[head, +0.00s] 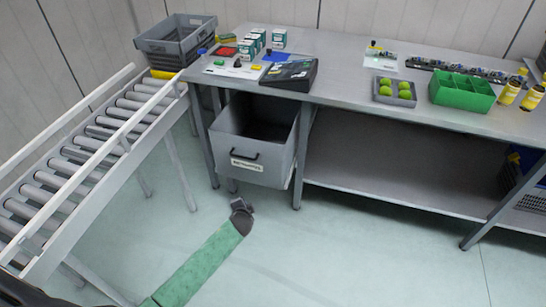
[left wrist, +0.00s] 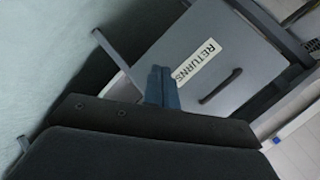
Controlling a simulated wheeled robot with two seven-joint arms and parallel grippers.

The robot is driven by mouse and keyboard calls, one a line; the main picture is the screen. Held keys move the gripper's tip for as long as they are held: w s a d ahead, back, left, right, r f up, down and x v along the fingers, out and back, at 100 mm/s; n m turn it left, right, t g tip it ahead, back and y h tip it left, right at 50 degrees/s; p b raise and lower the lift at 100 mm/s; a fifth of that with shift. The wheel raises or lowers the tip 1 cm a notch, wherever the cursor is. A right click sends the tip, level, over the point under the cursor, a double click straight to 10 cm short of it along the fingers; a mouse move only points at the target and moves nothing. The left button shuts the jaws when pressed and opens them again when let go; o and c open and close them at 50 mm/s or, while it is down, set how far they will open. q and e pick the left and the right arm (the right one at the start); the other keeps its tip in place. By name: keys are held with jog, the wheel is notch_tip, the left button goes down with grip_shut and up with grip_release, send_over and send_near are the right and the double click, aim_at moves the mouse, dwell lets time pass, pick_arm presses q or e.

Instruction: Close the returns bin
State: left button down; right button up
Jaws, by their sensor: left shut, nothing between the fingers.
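The returns bin (head: 222,147) is a grey drawer under the left end of the workbench. It stands pulled out, with its empty-looking dark inside showing from above. Its front has a dark handle and a white label, which reads RETURNS in the left wrist view, where the front panel (left wrist: 237,62) fills much of the upper right. My left gripper (head: 242,206) is low in front of the bin, just below its front in the head view. In the left wrist view its fingers (left wrist: 162,75) are shut and empty, beside the label; I cannot tell whether they touch the panel. My right gripper is not in view.
The bench top (head: 335,75) holds boxes, a black device (head: 290,74), a green divided bin (head: 461,92) and yellow bottles. A roller conveyor (head: 85,150) stands at the left, with a grey tote (head: 177,45) at its far end. The floor (head: 350,250) in front is clear.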

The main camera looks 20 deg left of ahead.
aim_at(276, 145)
pick_arm(q)
jog(key=w+d+r+m+t+h, duration=0.2)
jog(key=w+d+r+m+t, duration=0.15)
jog(key=r+m, duration=0.7)
jog(key=w+d+r+m+t+h, duration=0.25)
jog(key=r+m+t, duration=0.2)
jog(key=m, duration=1.15)
jog(key=shift+g+y, duration=0.35)
jog(key=shift+g, duration=0.05)
jog(key=w, duration=1.3)
jog(key=shift+d+p, duration=0.35)
jog(key=shift+d, duration=0.05)
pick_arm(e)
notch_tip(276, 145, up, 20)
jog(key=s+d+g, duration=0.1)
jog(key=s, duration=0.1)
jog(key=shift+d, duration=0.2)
pick_arm(q)
jog(key=shift+w, duration=0.1)
